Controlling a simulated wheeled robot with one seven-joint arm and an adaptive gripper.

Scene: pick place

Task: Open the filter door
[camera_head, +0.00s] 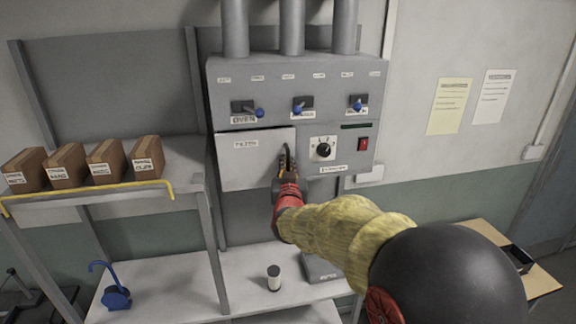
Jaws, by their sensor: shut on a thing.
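The filter door (240,165) is a light grey panel with a label near its top, at the lower left of the grey control cabinet (290,90). Its top edge looks slightly apart from the cabinet, with a dark gap along it. A dark upright handle (286,153) is at the door's right side. My gripper (287,168) is shut on this handle. The fingers partly hide the handle's lower part, and my arm comes in from the lower right.
Blue-knobbed levers (297,108), a black dial (323,149) and a red switch (364,144) are on the cabinet. Several cardboard boxes (105,160) stand on the left shelf with a yellow rail (90,191). A small white-and-black cylinder (274,279) stands on the lower shelf below my gripper.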

